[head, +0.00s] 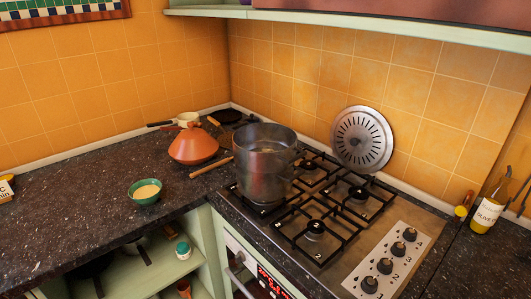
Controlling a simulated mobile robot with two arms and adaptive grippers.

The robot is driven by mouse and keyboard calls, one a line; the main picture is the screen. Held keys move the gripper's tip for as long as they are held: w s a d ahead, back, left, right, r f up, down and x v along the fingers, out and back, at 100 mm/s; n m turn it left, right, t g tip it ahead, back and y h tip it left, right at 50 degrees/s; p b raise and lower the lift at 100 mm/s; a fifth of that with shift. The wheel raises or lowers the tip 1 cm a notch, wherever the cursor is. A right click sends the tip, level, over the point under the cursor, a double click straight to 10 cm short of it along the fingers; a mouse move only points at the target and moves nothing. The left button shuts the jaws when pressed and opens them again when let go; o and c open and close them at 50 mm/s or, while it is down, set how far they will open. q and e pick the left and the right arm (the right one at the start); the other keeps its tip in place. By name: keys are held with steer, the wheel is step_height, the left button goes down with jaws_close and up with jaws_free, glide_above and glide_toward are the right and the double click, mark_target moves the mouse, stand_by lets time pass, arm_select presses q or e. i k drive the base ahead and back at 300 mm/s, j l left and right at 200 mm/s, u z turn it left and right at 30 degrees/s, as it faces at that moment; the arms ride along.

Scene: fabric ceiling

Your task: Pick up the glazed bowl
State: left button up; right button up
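The glazed bowl (146,192) is small and green on the outside, with a pale cream inside. It sits upright on the dark speckled countertop (70,218), near the front edge and left of the stove. Nothing touches it, and its whole rim shows in the head view. Neither of my grippers is in view.
A tall metal pot (264,165) stands on the stove (330,215) right of the bowl. An orange conical tagine (193,146) and a wooden rolling pin or handle (211,167) are behind the bowl. An open shelf (165,272) lies below.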

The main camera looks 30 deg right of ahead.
mark_target(145, 191)
steer(key=i+j+z, duration=0.15)
steer(key=i+z, duration=0.15)
steer(key=i, duration=0.15)
steer(key=i+j+z, duration=0.3)
steer(key=i, duration=0.1)
